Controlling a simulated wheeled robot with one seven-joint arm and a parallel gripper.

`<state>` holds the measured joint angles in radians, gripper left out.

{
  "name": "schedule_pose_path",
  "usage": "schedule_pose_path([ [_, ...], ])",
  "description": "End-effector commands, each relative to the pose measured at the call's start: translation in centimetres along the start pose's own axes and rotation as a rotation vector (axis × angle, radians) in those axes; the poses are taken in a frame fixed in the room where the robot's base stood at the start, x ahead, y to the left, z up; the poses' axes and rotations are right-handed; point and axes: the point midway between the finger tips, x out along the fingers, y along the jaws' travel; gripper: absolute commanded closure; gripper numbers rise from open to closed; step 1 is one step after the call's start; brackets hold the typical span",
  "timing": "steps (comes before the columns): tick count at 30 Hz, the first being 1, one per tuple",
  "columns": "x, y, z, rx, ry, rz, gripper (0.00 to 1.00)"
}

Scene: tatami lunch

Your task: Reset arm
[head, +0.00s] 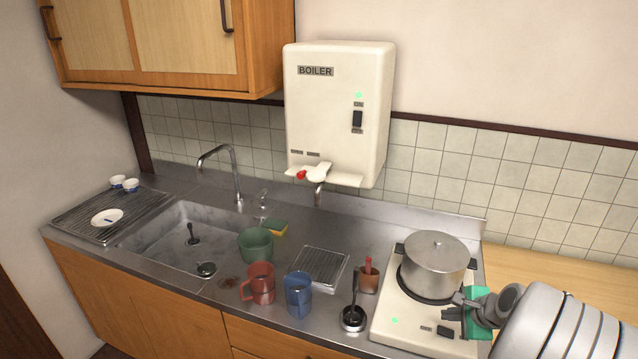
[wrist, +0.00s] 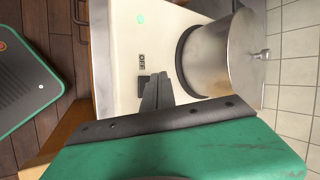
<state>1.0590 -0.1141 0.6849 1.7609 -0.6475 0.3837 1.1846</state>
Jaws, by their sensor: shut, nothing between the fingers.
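My gripper (head: 452,308) is at the lower right of the head view, above the front right part of the white stove (head: 402,325). Its fingers are together and empty. In the wrist view the shut fingers (wrist: 157,92) point over the stove top (wrist: 130,60), near its dark switch. A lidded steel pot (head: 437,265) stands on the stove's burner, just behind my gripper. The pot also shows in the wrist view (wrist: 222,58), apart from the fingers as far as I can tell.
A green pot (head: 255,245) sits by the sink (head: 170,228). A white boiler (head: 338,110) hangs above. The wooden counter (head: 560,265) at right looks clear.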

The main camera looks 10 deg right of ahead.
Motion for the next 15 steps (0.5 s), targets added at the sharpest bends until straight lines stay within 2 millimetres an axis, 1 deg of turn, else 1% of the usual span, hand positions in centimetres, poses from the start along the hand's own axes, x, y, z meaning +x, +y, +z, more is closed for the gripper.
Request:
schedule_pose_path([
  [1,0.0,1.1,-0.3,-0.109,0.002,0.041,1.00],
  [2,0.0,2.1,-0.5,-0.182,0.001,0.076,1.00],
  [3,0.1,4.0,-0.5,-0.266,-0.008,0.129,1.00],
  [6,-0.1,8.9,-0.3,-0.436,-0.052,0.261,1.00],
  [8,-0.7,11.5,-0.1,-0.522,-0.084,0.334,1.00],
  [9,-1.4,13.0,0.0,-0.576,-0.104,0.379,1.00],
  [11,-2.8,15.0,0.2,-0.653,-0.131,0.443,1.00],
  [12,-4.0,16.1,0.5,-0.707,-0.149,0.485,1.00],
  [14,-5.8,17.1,1.7,-0.806,-0.180,0.548,1.00],
  [15,-6.9,17.5,2.7,-0.873,-0.197,0.584,1.00],
])
